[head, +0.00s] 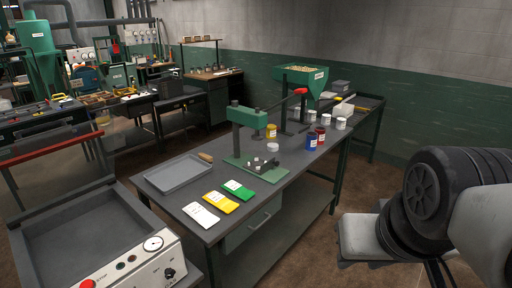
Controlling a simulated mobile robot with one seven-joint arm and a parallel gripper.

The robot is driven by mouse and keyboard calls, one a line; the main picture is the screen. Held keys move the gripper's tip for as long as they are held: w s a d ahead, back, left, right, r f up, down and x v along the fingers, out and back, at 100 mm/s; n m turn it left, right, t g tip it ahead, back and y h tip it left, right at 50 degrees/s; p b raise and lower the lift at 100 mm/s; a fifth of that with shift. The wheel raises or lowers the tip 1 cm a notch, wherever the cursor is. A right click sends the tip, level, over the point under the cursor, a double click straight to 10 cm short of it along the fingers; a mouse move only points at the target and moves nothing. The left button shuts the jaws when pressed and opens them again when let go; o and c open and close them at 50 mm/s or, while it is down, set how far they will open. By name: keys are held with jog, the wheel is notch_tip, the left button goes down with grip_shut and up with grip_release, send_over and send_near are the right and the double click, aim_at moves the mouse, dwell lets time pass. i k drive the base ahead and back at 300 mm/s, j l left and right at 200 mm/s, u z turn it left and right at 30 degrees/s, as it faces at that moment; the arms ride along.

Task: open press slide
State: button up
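A green hand press (248,118) stands on the dark workbench (212,170) in the middle of the head view. Its lever slants up to the right and ends in a red knob (301,91). Its green base plate (245,165) carries a dark block and several small pale pieces under the press head. A slide cannot be told apart clearly there, nor whether it is open or shut. My arm's links show large at the right edge, apart from the bench. My gripper is not in view.
A grey tray (179,174) and white, yellow (220,202) and green packets lie left and in front of the press. Blue (311,141) and red jars stand to its right. A drawer (254,226) hangs under the bench. A control panel (130,268) fills the lower left.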

aim_at(261, 163)
jog(key=u, duration=0.3)
jog(key=i+l, duration=0.3)
jog(key=i, duration=0.2)
jog(key=i+l+z, duration=0.15)
jog(key=i, duration=0.35)
jog(key=i+l, duration=0.35)
jog(key=i, duration=0.2)
jog(key=k+z, duration=0.05)
